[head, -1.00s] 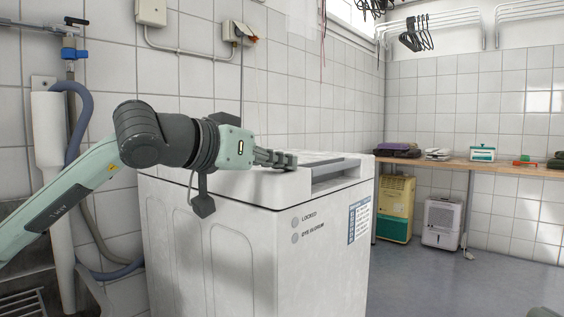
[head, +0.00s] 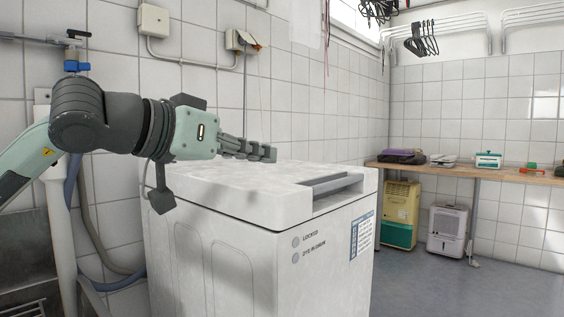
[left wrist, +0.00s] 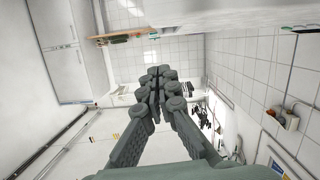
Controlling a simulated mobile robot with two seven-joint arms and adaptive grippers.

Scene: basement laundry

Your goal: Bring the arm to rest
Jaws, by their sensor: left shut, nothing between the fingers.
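My left arm comes in from the left in the head view. Its gripper (head: 268,153) is shut and empty, held above the lid of the white washing machine (head: 225,250) and pointing right. The machine's lid (head: 240,182) is down, with a grey handle strip (head: 337,184) at its front edge. In the left wrist view the shut fingers (left wrist: 163,85) meet with nothing between them. My right gripper is not in view.
A wooden counter (head: 455,171) along the right wall holds several small items. A yellow-green unit (head: 399,212) and a white dehumidifier (head: 446,230) stand below it. Pipes and a hose (head: 90,225) run at the left wall. The floor at right is clear.

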